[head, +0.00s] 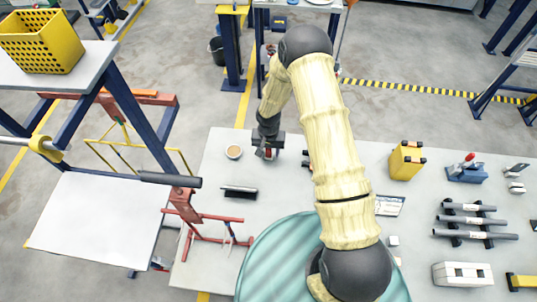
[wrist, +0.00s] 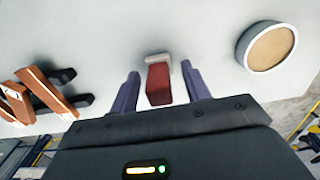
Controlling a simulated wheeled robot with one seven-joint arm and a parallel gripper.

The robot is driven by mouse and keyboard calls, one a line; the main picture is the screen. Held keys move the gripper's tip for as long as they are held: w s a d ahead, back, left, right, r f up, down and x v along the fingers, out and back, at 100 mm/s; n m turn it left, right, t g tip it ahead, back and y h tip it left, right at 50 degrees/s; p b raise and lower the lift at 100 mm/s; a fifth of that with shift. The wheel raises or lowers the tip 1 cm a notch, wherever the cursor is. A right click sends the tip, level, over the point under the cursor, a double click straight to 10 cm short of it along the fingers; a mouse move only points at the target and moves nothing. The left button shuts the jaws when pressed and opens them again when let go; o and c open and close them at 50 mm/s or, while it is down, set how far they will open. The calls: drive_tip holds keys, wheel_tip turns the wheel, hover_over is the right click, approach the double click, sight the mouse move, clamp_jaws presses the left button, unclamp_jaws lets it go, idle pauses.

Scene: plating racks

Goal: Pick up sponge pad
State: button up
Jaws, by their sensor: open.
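A dark red block (wrist: 158,86) with a pale grey end lies on the light tabletop in the wrist view. I take it for the sponge pad, though its material is hard to tell. My gripper (wrist: 160,70) is open, with one dark finger on each side of the block and visible gaps between. In the head view my gripper (head: 267,150) is low over the table, left of my arm, and mostly hides the block; only a bit of red shows there.
A round dish with a tan top (wrist: 268,48) stands right of the block in the wrist view, and left of my gripper in the head view (head: 233,152). Brown-orange pieces with black parts (wrist: 40,92) lie at left. A black bar (head: 239,191) lies nearer on the white table (head: 215,240).

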idle(0.4)
clamp_jaws()
drive_tip(key=shift+r, duration=0.1)
drive_tip(key=shift+r, duration=0.1)
wheel_tip(320, 180, up, 10)
drive_tip(key=b, duration=0.3)
idle(0.7)
